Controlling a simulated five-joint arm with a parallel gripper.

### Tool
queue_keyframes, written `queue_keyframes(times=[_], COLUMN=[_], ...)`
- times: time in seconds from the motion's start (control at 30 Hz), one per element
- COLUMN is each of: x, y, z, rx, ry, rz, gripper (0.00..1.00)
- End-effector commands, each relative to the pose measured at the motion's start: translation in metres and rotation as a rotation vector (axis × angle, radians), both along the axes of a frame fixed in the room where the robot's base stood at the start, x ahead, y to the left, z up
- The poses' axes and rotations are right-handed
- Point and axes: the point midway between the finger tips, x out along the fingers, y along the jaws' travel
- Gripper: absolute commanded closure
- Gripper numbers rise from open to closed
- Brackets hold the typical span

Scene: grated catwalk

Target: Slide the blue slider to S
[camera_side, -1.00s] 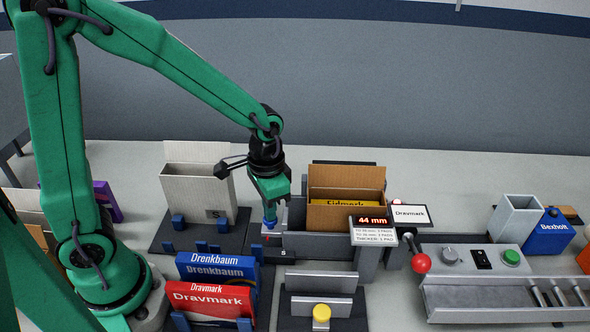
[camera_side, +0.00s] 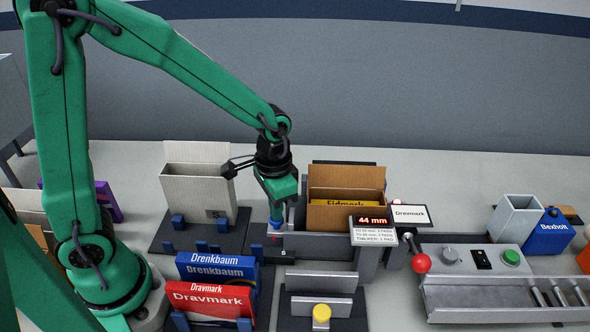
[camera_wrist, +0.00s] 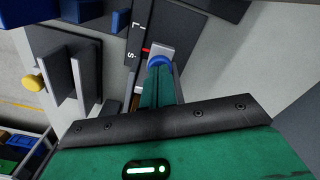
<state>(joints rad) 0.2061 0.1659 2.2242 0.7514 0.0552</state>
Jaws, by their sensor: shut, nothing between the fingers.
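The blue slider (camera_wrist: 160,62) shows in the wrist view as a round knob on a light grey block, directly at my fingertips. A dark scale strip (camera_wrist: 138,35) beside it carries the letters L and S. A red mark (camera_wrist: 146,50) lies beside the block, close to the S and on its L side. My gripper (camera_wrist: 158,74) is shut, its green fingers right at the knob; I cannot tell whether they touch it. In the side view, the blue slider (camera_side: 276,218) sits just under my gripper (camera_side: 277,205), left of the open cardboard box.
The cardboard box (camera_side: 345,212) stands close to the right of my gripper. A 44 mm display (camera_side: 372,221) is at its front. The pale carton (camera_side: 198,195) stands left, and blue and red boxes (camera_side: 215,275) stand in front. A red-knobbed lever (camera_side: 421,263) is further right.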

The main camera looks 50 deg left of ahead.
Motion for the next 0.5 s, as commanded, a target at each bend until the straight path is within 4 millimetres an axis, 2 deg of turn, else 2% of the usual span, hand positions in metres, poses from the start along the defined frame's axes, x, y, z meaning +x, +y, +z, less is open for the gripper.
queue_keyframes(times=[0.5], x=[0.0051], y=[-0.0055], z=[-0.0006], rx=[0.000], ry=[0.001], rz=[-0.001], gripper=[1.00])
